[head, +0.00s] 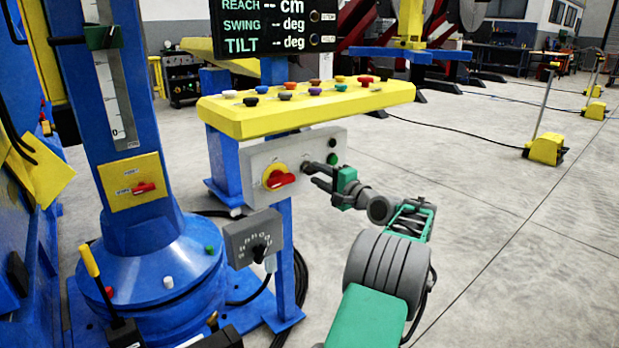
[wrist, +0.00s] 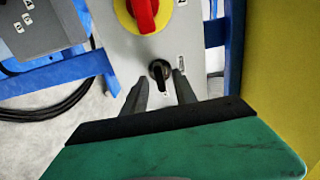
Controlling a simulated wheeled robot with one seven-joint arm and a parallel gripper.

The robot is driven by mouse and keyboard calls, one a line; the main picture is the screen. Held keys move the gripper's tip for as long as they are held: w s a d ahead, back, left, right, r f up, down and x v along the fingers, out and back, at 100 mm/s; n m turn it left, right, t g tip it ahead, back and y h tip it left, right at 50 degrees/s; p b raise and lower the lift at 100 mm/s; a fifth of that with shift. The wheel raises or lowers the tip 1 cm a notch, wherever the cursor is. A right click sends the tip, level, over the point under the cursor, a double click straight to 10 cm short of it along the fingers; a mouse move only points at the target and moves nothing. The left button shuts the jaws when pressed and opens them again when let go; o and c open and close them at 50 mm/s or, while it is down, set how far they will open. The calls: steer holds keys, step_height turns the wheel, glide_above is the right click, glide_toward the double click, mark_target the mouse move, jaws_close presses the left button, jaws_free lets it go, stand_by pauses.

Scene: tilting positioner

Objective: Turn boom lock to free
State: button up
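My gripper (head: 316,176) reaches from the right to a grey control panel (head: 254,160) under a yellow console. In the wrist view my gripper (wrist: 161,78) has its two dark fingers apart, one on each side of a small black knob (wrist: 160,69). A gap seems to show between the knob and each finger; contact is not clear. A red rotary handle (head: 281,180) on a yellow disc sits left of it; it also shows in the wrist view (wrist: 144,14). A yellow plate (head: 125,193) with a red lever (head: 144,188) is on the blue column. Labels are too small to read, so I cannot tell which is the boom lock.
The yellow console (head: 300,112) with several coloured knobs overhangs the panel. A grey dial box (head: 253,238) hangs lower left of it. The blue column (head: 140,220) stands at the left. A green button (head: 333,143) is close to my gripper. Open floor lies to the right.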

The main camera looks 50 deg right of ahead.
mark_target(315, 173)
steer(key=x, duration=0.3)
steer(key=shift+w, duration=0.15)
steer(key=shift+c, duration=0.3)
jaws_close()
